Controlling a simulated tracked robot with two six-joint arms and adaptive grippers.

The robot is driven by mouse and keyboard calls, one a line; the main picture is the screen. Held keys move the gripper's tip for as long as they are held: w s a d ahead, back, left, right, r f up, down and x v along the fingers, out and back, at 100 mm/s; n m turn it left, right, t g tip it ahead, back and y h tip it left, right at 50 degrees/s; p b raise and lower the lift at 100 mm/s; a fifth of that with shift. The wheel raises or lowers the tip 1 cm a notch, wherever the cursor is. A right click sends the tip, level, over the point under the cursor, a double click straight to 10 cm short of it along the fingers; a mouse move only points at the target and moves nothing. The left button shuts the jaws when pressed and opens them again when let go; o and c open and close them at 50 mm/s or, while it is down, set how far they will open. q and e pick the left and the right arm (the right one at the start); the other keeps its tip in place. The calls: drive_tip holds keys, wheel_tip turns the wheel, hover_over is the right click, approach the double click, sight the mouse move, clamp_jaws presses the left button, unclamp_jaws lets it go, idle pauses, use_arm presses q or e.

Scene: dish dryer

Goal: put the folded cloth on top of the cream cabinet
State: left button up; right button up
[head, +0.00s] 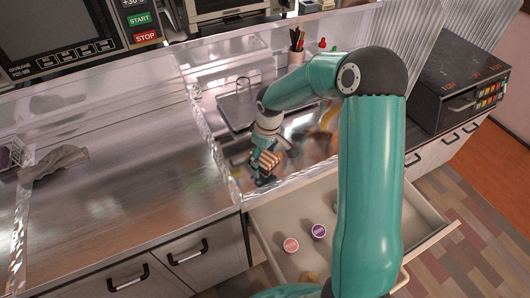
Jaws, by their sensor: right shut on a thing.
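My right gripper (262,168) is over the counter near its front edge, shut on a small orange, white and dark striped bundle (267,159). The bundle looks like the folded cloth; the gripper hides part of it. A loose, crumpled grey cloth (55,163) lies on the counter at the far left. I cannot pick out the cream cabinet for certain; pale cabinet fronts with dark handles (208,256) run below the counter. My left gripper is not in view.
An open drawer (300,207) below my right gripper holds a few small round lidded items (291,244). A black box-like appliance (462,80) stands at right. A pen cup (297,55) stands behind my arm.

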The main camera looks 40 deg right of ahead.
sight(267, 157)
drive_tip(key=o, duration=1)
drive_tip(key=shift+f, duration=0.1)
drive_tip(key=shift+o, duration=0.2)
wheel_tip(267, 157, up, 12)
drive_tip(key=s, duration=0.1)
drive_tip(key=shift+s, duration=0.2)
